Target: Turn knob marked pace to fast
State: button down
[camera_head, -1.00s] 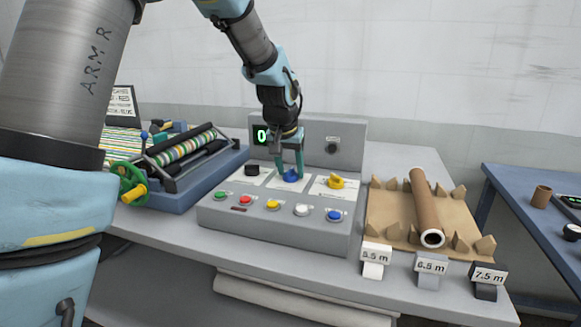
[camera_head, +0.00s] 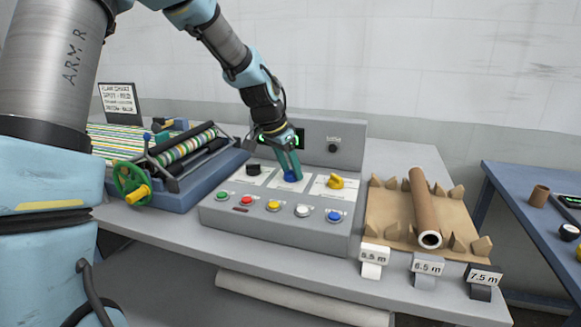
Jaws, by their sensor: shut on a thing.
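A grey control panel (camera_head: 275,233) stands on the table in the middle of the view. Three knobs sit on its sloped top: a black knob (camera_head: 253,169) at left, a blue knob (camera_head: 290,178) in the middle and a yellow knob (camera_head: 337,182) at right. Each has a white label plate whose writing is too small to read. My gripper (camera_head: 291,172) points down at the middle plate and is shut on the blue knob. Its teal fingers hide part of the knob. The green display behind is partly covered by my wrist.
Several coloured buttons (camera_head: 273,206) line the panel's front. A roller press (camera_head: 180,155) with a green handwheel (camera_head: 131,183) stands at left. A cardboard tube (camera_head: 424,205) lies on brown paper at right, with length signs (camera_head: 427,267) in front.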

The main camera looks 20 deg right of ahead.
dwell(0.3)
jog(key=shift+c, duration=1.5)
grip_release()
jog(key=b+v, duration=0.1)
jog(key=v, duration=0.9)
jog(key=shift+r+b, duration=0.35)
jog(key=shift+b, duration=0.05)
jog(key=shift+s+a, duration=0.1)
jog(key=shift+a, duration=0.1)
